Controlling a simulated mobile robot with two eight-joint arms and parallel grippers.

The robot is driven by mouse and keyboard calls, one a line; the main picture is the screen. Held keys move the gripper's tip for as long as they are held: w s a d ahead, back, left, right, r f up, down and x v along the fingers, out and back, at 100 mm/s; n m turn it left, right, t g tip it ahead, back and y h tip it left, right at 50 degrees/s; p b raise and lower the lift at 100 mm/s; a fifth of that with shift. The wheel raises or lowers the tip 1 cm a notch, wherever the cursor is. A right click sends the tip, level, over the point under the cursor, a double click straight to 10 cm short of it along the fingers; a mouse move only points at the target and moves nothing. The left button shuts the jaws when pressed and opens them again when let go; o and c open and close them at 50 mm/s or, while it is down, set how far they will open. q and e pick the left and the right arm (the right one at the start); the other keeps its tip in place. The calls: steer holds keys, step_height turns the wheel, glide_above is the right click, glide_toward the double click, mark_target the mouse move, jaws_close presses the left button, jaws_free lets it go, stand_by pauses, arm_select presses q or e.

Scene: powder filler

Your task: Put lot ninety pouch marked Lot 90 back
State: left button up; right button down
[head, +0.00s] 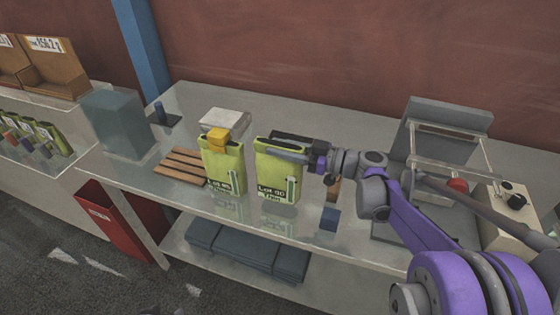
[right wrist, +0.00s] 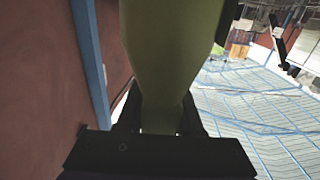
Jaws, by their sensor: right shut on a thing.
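The lime-green pouch marked Lot 90 (head: 279,177) is upright over the front of the grey bench. My right gripper (head: 292,147) comes in from the right and is shut on its top edge. In the right wrist view the pouch (right wrist: 170,50) fills the middle, pinched between the dark fingers (right wrist: 160,118). I cannot tell whether its bottom touches the bench. A second green pouch (head: 222,170), its number hard to read, stands just to the left with a yellow block (head: 218,138) at its top. My left gripper is not in view.
A wooden slatted rack (head: 181,165) lies left of the pouches. A white box (head: 225,118) is behind them, and a small blue block (head: 329,219) is to the right. A grey machine (head: 450,115) stands at right. Several small pouches (head: 45,132) line the far-left counter.

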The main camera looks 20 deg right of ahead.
steer(key=shift+f, duration=1.65)
steer(key=shift+f, duration=0.2)
steer(key=c, duration=0.6)
jaws_free()
steer(key=shift+o, duration=0.2)
steer(key=shift+r, duration=0.1)
steer(key=b+v, duration=0.1)
steer(key=v, duration=0.6)
steer(key=shift+s+d, duration=0.15)
steer(key=shift+d, duration=0.05)
